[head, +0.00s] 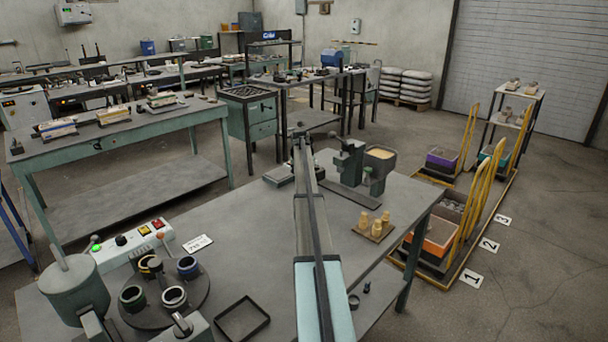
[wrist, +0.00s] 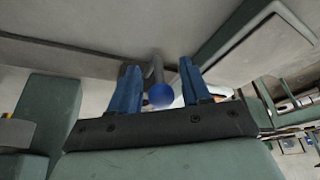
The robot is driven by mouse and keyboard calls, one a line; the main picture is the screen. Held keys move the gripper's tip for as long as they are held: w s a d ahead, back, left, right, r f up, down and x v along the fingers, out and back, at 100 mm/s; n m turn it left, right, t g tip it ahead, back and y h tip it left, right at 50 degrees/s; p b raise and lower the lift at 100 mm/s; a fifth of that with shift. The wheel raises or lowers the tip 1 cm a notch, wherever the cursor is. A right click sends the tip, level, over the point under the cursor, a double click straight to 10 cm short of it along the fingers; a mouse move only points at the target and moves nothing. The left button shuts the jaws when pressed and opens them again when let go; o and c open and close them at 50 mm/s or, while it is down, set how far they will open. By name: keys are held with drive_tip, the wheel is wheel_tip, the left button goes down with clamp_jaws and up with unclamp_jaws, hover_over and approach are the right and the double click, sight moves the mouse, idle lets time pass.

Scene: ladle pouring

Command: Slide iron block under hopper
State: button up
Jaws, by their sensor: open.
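In the wrist view, my gripper (wrist: 158,85) has two blue fingers held apart. A grey rod with a round blue end (wrist: 161,95) shows between them; I cannot tell whether it touches either finger. In the head view, my arm reaches away over the bench, and the gripper cannot be made out. A bin of pale grains (head: 381,155), possibly the hopper, stands at the far end beside a dark green machine (head: 348,163). I cannot identify the iron block for certain. A green block-shaped part (wrist: 48,112) shows at the left of the wrist view.
The grey bench (head: 240,215) also holds a turntable (head: 190,305) with several cups, a black square frame (head: 242,319), a control box (head: 133,247) and a small board with wooden pieces (head: 373,233). Bare bench top lies left of my arm. Carts stand on the right.

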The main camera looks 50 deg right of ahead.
drive_tip(key=shift+c, duration=0.2)
clamp_jaws()
idle(0.3)
drive_tip(key=s, duration=2.7)
drive_tip(key=shift+s, duration=0.3)
drive_tip(key=shift+c, duration=0.4)
unclamp_jaws()
drive_tip(key=shift+s, duration=0.15)
drive_tip(key=shift+o, duration=0.6)
